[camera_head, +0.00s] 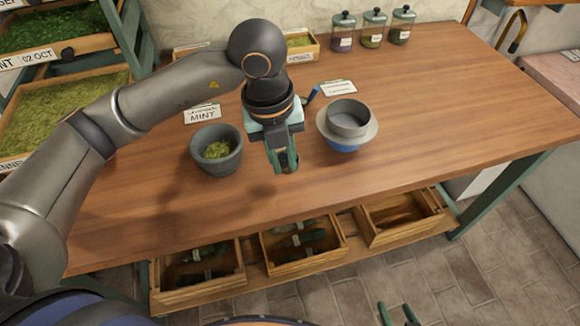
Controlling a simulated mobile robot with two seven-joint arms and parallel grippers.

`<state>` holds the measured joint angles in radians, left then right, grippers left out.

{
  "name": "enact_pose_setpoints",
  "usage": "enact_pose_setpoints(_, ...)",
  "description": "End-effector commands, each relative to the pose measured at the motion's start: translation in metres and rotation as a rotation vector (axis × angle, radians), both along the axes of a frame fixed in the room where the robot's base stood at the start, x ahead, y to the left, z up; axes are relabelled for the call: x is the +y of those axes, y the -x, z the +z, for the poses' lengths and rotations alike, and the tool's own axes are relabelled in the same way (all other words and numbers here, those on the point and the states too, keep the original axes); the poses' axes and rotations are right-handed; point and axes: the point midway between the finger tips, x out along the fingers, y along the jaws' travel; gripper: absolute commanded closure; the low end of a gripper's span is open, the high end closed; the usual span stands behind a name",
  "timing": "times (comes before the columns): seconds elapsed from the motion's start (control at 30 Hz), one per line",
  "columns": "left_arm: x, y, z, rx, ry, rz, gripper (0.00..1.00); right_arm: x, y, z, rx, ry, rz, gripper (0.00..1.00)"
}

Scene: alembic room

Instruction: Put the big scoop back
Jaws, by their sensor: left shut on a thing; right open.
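My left gripper (285,163) points down above the table, between the grey mortar and the bowls. It is shut on a narrow, dark thing, taken to be the big scoop. Its shape is mostly hidden by the fingers and wrist, so I cannot tell its size or which end is held. My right gripper (398,314) shows only its green fingertips at the bottom edge; they are apart and empty. Below the tabletop are three open drawers: the left drawer (170,305) and middle drawer (308,262) hold dark tools, and the right drawer (408,234) looks empty.
The grey mortar (228,160) with green herb stands left of my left gripper, by a MINT card (203,114). Lidded jars (373,28) stand behind. The table's right side (460,110) is clear.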

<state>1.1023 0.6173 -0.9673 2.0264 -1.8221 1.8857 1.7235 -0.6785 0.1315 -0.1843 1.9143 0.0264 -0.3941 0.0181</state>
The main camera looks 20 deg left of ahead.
Motion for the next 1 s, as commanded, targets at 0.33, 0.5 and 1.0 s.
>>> enact_pose_setpoints(0.33, -0.001, -0.024, -0.029, 0.0, 0.002, 0.001, 1.0, 0.0, 0.0, 0.001, 0.0, 0.0, 0.0, 0.39)
enact_pose_setpoints(0.5, -0.001, -0.029, -0.05, 0.004, 0.0, 0.001, 1.0, 0.0, 0.0, 0.005, 0.0, 0.0, 0.0, 0.39)
enact_pose_setpoints(1.0, -0.001, -0.029, -0.069, -0.002, 0.002, 0.0, 0.78, 0.0, 0.0, 0.001, 0.001, 0.0, 0.0, 0.39)
